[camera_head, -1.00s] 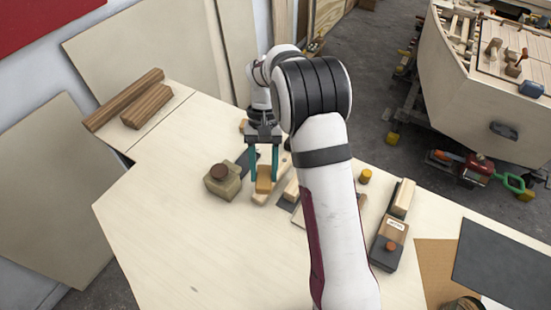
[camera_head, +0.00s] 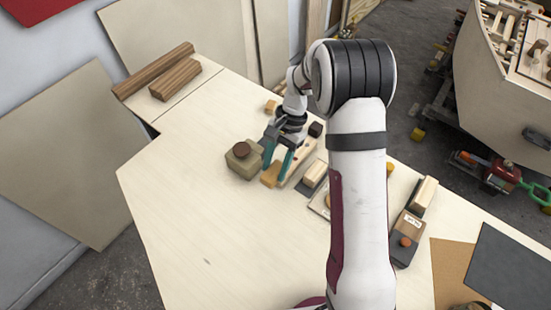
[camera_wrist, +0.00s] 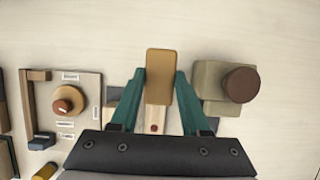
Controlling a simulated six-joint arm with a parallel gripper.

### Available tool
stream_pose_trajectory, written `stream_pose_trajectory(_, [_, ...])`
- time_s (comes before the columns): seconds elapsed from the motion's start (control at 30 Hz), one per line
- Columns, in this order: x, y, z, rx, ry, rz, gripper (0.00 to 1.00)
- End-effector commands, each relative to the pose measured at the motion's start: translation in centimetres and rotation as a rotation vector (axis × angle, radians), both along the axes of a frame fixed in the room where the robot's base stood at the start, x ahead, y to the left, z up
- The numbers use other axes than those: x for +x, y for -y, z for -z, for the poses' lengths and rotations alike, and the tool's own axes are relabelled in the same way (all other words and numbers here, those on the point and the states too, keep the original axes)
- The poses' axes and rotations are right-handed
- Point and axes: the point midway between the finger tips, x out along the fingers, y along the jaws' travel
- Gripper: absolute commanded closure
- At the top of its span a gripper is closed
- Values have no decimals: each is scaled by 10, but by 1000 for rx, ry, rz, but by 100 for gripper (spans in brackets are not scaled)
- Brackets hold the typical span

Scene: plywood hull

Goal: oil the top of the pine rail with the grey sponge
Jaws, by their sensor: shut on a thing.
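My gripper (camera_head: 273,174) is shut on a tan, ochre-brown block (camera_head: 270,176), which does not look grey. In the wrist view the block (camera_wrist: 159,66) stands between the two teal fingers, its far end jutting past the tips. A pale pine strip (camera_head: 299,160) lies on the bench just right of the block, partly behind the fingers. In the wrist view the pine strip (camera_wrist: 155,115) runs under the gripper and shows a reddish dot. The block is at the strip's near left end. I cannot tell whether it touches the strip or the bench.
An olive-grey block with a brown round knob (camera_head: 243,157) stands close left of the gripper. Small wood pieces and a dark block (camera_head: 316,129) lie to the right and behind. Brown timbers (camera_head: 155,70) lie at the far left. The bench's front left is clear.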

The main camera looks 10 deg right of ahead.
Motion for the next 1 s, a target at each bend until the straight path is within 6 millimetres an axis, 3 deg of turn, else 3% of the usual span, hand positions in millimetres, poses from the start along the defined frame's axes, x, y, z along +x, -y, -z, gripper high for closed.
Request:
stream_pose_trajectory(0.3, [1,1,33,0,-3,-1,98])
stream_pose_trajectory(1.0, [47,47,32,0,1,-1,100])
